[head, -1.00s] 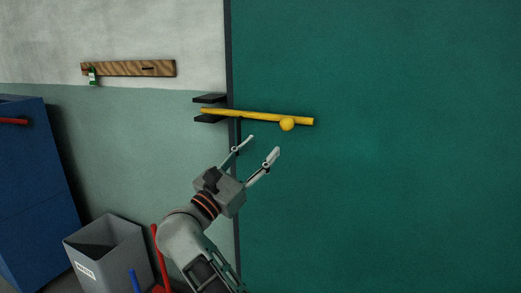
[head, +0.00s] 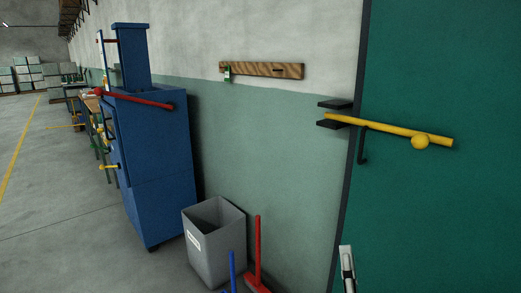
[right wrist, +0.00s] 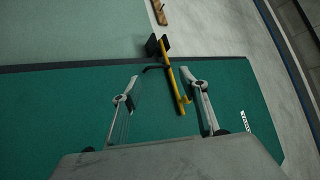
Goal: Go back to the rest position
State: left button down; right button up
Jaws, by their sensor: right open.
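My right gripper (right wrist: 163,97) is open and empty in the right wrist view, its two fingers spread apart. In the head view only one of its fingertips (head: 347,262) shows at the bottom, below the yellow bar and apart from it. The yellow bar (head: 390,130) with a round yellow knob (head: 420,142) lies across the green door (head: 460,210), its left end in a black bracket (head: 336,104). The bar also shows in the right wrist view (right wrist: 174,85), beyond the fingers. My left gripper is not in view.
A blue cabinet (head: 160,150) with a red handle (head: 135,99) stands at the left. A grey bin (head: 215,245), a red broom (head: 257,255) and a blue handle (head: 232,270) are at the wall's foot. A wooden rack (head: 262,70) hangs above. The floor (head: 70,220) at left is clear.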

jog(key=s+a+f+n+g+y, duration=0.1)
jog(key=s+f+n+g+y, duration=0.25)
jog(key=s+f+n, duration=0.5)
jog(key=s+a+f+n+g+y, duration=0.2)
jog(key=s+f+n+g, duration=0.25)
jog(key=f, duration=0.65)
jog(key=s+d+f+n+g, duration=0.3)
jog(key=s+f+n+g, duration=0.25)
jog(key=s+f, duration=0.55)
pick_arm(q)
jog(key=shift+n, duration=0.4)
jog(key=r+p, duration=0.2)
jog(key=p, duration=0.4)
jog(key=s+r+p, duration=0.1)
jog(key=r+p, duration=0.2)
jog(key=p, duration=0.3)
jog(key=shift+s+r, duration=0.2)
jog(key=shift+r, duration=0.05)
pick_arm(e)
jog(key=s+r+h, duration=0.1)
jog(key=s+r, duration=0.3)
jog(key=r, duration=0.2)
jog(key=shift+s+d+r+n, duration=0.15)
jog(key=shift+d+r+n, duration=0.15)
jog(key=shift+d+n, duration=0.05)
